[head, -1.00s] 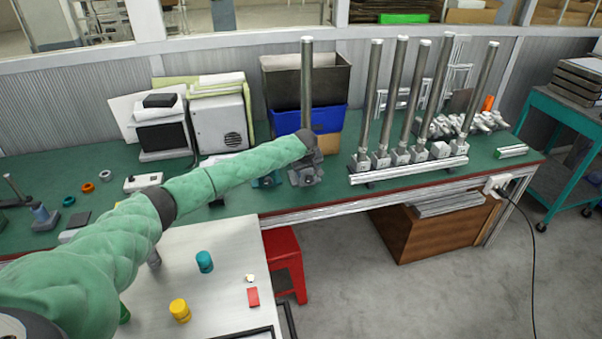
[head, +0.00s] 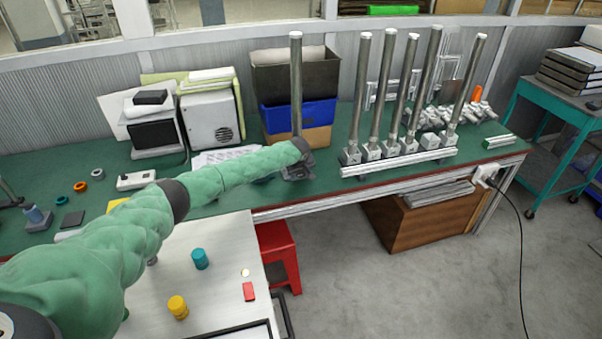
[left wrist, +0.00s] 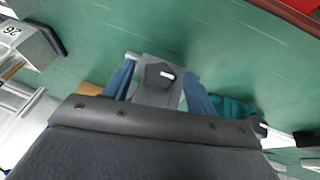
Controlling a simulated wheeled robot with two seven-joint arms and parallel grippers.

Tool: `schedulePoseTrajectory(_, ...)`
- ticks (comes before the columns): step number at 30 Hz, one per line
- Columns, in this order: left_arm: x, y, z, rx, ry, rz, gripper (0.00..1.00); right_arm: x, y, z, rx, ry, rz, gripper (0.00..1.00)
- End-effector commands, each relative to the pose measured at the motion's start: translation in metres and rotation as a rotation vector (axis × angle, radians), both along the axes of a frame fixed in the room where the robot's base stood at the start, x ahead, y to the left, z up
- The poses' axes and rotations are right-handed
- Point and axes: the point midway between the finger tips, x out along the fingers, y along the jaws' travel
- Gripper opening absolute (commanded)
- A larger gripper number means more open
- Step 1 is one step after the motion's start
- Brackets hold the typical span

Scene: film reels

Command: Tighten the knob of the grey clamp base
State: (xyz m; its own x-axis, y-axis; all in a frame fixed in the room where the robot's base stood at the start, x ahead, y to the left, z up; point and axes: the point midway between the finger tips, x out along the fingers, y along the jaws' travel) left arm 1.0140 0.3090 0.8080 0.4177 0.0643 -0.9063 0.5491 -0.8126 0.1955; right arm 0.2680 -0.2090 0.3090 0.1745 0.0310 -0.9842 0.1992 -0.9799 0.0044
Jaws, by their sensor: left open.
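The grey clamp base (head: 297,172) stands on the green bench with a tall metal post (head: 296,85) upright in it. My left gripper (head: 305,152) is at the base, partly hiding it; its fingers are hard to make out in the head view. In the left wrist view the open blue fingers of my left gripper (left wrist: 160,72) stand either side of a grey block, the clamp base (left wrist: 152,95). A dark knob (left wrist: 158,76) with a pale stub lies between the fingertips. I cannot tell whether the fingers touch it. My right gripper is not in view.
Several posts in bases stand behind a metal rail (head: 400,164) to the right. A blue bin (head: 297,117) is behind the clamp base. A teal piece (left wrist: 235,108) lies close beside the fingers. The bench's front edge is near.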

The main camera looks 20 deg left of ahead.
Motion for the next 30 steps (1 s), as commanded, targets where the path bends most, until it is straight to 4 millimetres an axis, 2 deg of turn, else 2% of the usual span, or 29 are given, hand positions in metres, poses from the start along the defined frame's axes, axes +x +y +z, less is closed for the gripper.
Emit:
schedulePoseTrajectory(2, 0.0, 0.0, 0.0, 0.0, 0.0, 0.0, 0.55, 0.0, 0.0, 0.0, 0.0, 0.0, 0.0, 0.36)
schedulePoseTrajectory(6, 0.0, 0.0, 0.0, 0.0, 0.0, 0.0, 0.27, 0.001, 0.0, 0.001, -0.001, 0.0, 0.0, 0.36)
schedulePoseTrajectory(9, 0.0, 0.0, 0.0, 0.0, 0.0, 0.0, 0.12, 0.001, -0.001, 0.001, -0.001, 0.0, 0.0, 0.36)
schedulePoseTrajectory(20, 0.001, -0.003, 0.001, 0.054, 0.039, 0.001, 0.12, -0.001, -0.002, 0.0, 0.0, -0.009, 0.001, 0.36)
schedulePoseTrajectory(26, 0.002, -0.005, 0.0, 0.161, 0.113, 0.002, 0.12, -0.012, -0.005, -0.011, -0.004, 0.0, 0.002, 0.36)
schedulePoseTrajectory(30, 0.003, -0.007, -0.001, 0.251, 0.175, 0.0, 0.12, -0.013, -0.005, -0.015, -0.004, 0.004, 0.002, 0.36)
